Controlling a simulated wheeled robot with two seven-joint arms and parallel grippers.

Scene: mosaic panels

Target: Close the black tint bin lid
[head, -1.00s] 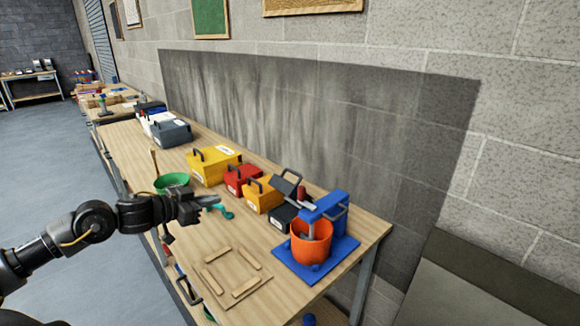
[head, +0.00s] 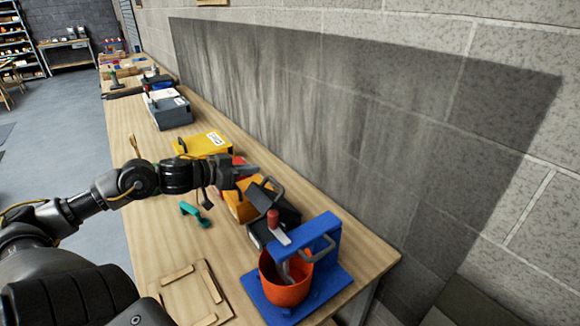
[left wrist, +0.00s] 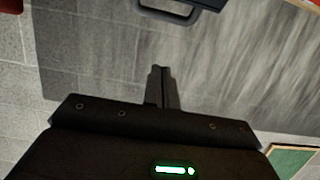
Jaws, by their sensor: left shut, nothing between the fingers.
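The black tint bin (head: 286,216) stands on the bench between the orange bin and the blue press. Its lid (head: 262,197) is tilted up and open, with a dark loop handle (head: 272,186) on it. My left gripper (head: 252,171) is shut and empty, above the red and orange bins, just to the upper left of the raised lid and apart from it. In the left wrist view, the shut fingers (left wrist: 161,80) point at a dark panel with a loop handle (left wrist: 182,14), which looks like the lid. My right gripper is not in view.
A blue press (head: 318,232) with an orange bucket (head: 285,283) stands close in front of the black bin. A teal tool (head: 193,211) and wooden frame (head: 190,292) lie on the bench.

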